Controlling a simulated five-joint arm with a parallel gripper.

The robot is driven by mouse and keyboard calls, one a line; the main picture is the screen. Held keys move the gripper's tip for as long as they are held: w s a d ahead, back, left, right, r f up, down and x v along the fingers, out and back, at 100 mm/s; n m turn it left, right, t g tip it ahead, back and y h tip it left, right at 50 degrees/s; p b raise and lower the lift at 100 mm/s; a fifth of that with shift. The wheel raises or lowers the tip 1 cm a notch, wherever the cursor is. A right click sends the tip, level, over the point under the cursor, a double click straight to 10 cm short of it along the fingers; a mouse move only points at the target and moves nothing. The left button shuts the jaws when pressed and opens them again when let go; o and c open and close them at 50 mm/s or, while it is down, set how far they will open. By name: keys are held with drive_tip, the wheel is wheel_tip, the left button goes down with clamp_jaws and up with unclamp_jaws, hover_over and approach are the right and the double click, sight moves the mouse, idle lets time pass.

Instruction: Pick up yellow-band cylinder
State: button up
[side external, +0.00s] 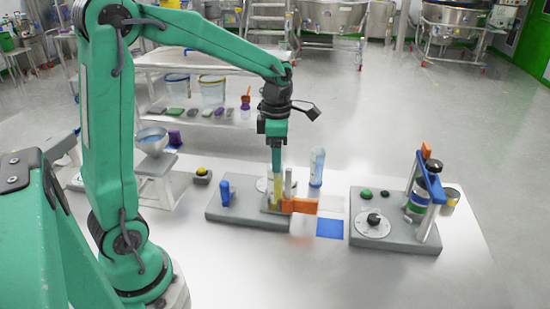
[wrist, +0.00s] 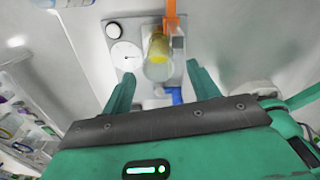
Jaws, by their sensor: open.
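The yellow-band cylinder (side external: 276,190) stands upright on the grey device base (side external: 222,213) in the side view, beside an orange lever (side external: 300,206). My gripper (side external: 276,168) points straight down just above it. In the wrist view the cylinder (wrist: 158,48) shows a yellow band and a clear or pale part nearer the camera. It lies between the lines of my two open green fingers (wrist: 161,72), near their tips. I cannot tell whether the fingertips reach down past its top. Nothing is held.
A pale blue bottle (side external: 317,168) stands close behind on the right. A second device (side external: 395,240) stands at right. A blue square (side external: 330,228) lies between them. The table front is clear.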

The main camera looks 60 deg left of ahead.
sight(275, 177)
drive_tip(key=shift+f, duration=1.25)
drive_tip(key=shift+f, duration=0.1)
drive_tip(key=shift+a+f, duration=0.2)
drive_tip(key=shift+f, duration=2.3)
clamp_jaws()
drive_tip(key=shift+r, duration=0.15)
wheel_tip(275, 177, up, 18)
